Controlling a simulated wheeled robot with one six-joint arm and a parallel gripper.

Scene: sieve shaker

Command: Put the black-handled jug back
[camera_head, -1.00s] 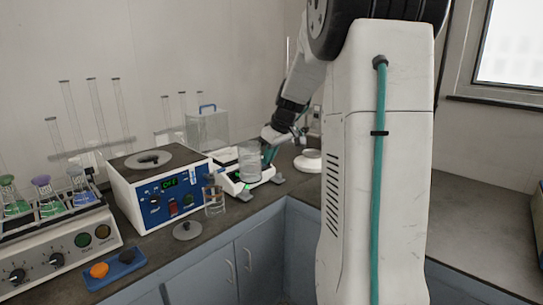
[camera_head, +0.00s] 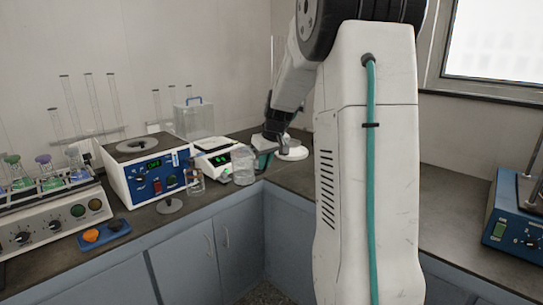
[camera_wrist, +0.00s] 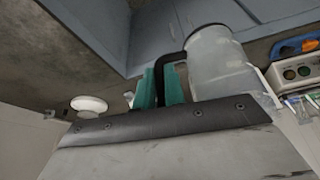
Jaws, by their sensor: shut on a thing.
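The black-handled jug is a clear vessel (camera_head: 243,166) at the front right of the white balance (camera_head: 215,143), near the inner corner of the counter. In the wrist view the jug (camera_wrist: 217,62) shows its pale body, and its black handle (camera_wrist: 168,62) lies between the teal fingers. My gripper (camera_head: 263,160) is shut on the handle, on the jug's right side; its fingers also show in the wrist view (camera_wrist: 160,88). I cannot tell whether the jug's base touches the counter. The balance's display is lit green and its pan looks empty.
A round white dish (camera_head: 292,152) is behind my gripper. A blue machine (camera_head: 517,220) stands on the right counter, with bare counter left of it.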

